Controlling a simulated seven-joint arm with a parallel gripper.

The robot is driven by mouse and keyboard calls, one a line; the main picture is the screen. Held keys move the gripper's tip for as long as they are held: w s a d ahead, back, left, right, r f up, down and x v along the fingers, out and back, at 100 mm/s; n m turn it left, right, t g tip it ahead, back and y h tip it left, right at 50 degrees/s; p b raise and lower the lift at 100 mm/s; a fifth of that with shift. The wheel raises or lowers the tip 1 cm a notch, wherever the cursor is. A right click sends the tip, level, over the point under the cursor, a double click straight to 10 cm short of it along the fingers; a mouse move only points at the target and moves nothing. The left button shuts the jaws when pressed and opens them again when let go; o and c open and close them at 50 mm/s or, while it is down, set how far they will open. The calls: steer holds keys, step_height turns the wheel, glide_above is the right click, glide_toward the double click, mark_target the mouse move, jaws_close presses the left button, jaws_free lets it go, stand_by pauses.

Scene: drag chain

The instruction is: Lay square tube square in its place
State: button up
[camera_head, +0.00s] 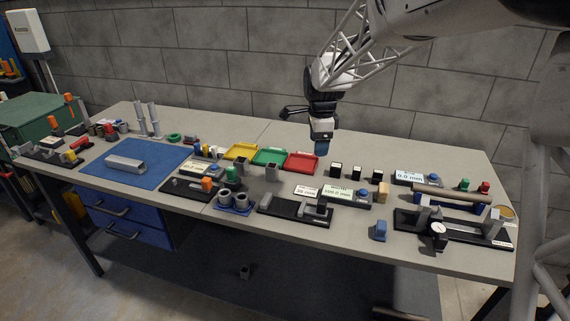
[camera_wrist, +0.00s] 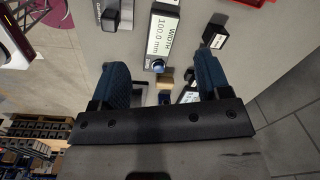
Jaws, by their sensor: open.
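A grey square tube (camera_head: 126,164) lies on the blue mat (camera_head: 160,178) at the left of the bench, apart from my gripper. Small grey square pieces also stand near the bench middle, one of them (camera_head: 272,173) in front of the green tray. My gripper (camera_head: 323,148) hangs above the bench right of its middle, behind the row of black blocks, fingers pointing down. In the wrist view my gripper (camera_wrist: 163,68) has its two blue fingers wide apart, with nothing held between them. The square tube does not show in the wrist view.
Yellow (camera_head: 241,152), green (camera_head: 268,157) and red (camera_head: 303,162) trays line the bench middle. A "100.0 mm" display (camera_head: 345,195) stands at right; it also shows in the wrist view (camera_wrist: 162,35). A gauge fixture (camera_head: 455,229) fills the right front. Two upright posts (camera_head: 148,119) stand behind the mat.

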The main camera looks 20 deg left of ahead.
mark_target(272, 170)
steer(key=w+a+f+m, duration=0.2)
steer(key=a+f, duration=0.3)
steer(key=a, duration=0.3)
steer(key=w+a+f+m, duration=0.2)
steer(key=w+a+f, duration=0.2)
steer(key=a, duration=0.5)
steer(key=shift+w+f+g, duration=0.15)
steer(key=shift+f+g, duration=0.15)
steer(key=shift+f, duration=0.55)
steer(key=shift+f, duration=1.3)
steer(key=shift+f, duration=2.65)
steer(key=c, duration=1.2)
steer(key=shift+r, duration=0.25)
